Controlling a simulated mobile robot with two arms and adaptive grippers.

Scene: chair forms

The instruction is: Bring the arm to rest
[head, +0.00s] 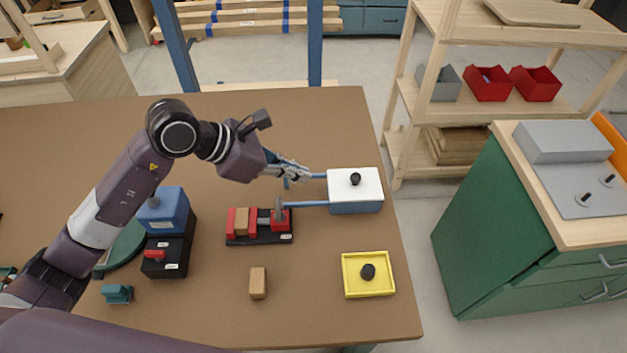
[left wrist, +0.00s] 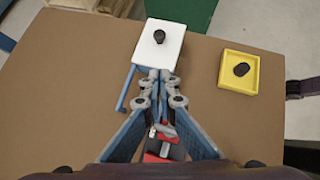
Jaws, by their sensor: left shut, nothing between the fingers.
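My left arm reaches in from the left over the brown table (head: 330,310) in the head view. Its gripper (head: 306,173) is shut and empty, above the table beside a blue box with a white lid and black knob (head: 342,180). In the left wrist view the shut fingers (left wrist: 160,75) point at the near edge of the white lid (left wrist: 158,58). I cannot tell whether the fingertips touch the box. My right gripper does not show in either view.
A red and black vise-like fixture (head: 258,226) holds a wooden block. A loose wooden block (head: 258,283), a yellow tray (head: 347,290) with a black knob and a blue and black machine (head: 168,225) stand around it. A green cabinet (head: 480,220) is at right.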

